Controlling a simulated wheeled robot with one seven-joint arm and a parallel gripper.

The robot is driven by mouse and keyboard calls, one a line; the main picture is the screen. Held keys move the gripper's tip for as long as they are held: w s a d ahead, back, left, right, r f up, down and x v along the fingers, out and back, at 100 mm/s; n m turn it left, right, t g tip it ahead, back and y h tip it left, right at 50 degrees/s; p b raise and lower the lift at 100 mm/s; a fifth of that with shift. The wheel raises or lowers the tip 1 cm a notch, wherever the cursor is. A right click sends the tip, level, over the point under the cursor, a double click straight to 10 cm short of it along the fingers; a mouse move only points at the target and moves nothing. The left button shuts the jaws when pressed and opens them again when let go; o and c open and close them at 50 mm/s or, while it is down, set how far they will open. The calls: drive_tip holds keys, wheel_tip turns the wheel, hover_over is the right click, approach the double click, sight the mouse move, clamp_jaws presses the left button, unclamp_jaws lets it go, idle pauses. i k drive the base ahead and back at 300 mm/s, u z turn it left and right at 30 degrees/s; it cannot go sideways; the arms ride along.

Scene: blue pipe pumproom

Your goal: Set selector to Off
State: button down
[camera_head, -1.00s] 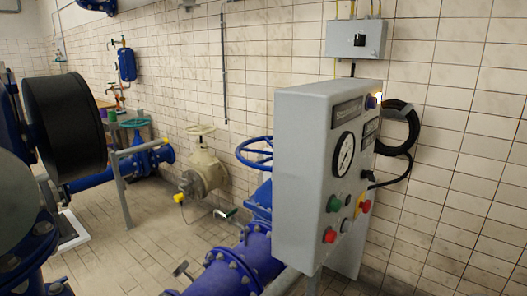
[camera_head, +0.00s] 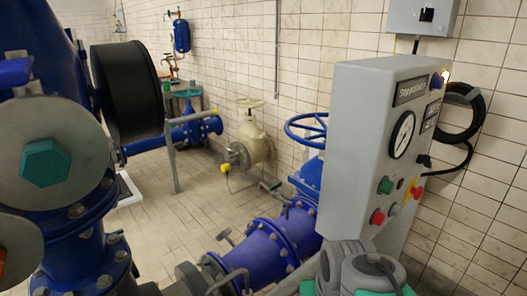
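The grey control panel (camera_head: 350,130) stands at the right, its front face seen at a steep angle. The face carries a round dial gauge (camera_head: 402,135), a green button (camera_head: 386,186) and a red button (camera_head: 378,217). A small dark knob (camera_head: 401,183) sits right of the green button and may be the selector; its position is too small to read. A red part on a yellow base (camera_head: 416,191) is beside it. Grey, rounded links of my arm show at the bottom, in front of the panel's lower part. My gripper is not in view.
Blue pipework (camera_head: 265,250) runs low, left of the panel. A blue handwheel (camera_head: 306,126) is close behind the panel. A black cable coil (camera_head: 465,110) hangs on the tiled wall. A large black cylinder (camera_head: 125,92) and blue pipes crowd the left. Tiled floor (camera_head: 185,225) is open between.

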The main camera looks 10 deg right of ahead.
sight(424, 159)
drive_tip(key=u, duration=1.75)
drive_tip(key=k, duration=1.4)
drive_tip(key=z, duration=1.75)
drive_tip(key=i, duration=0.5)
drive_tip(key=z, duration=0.05)
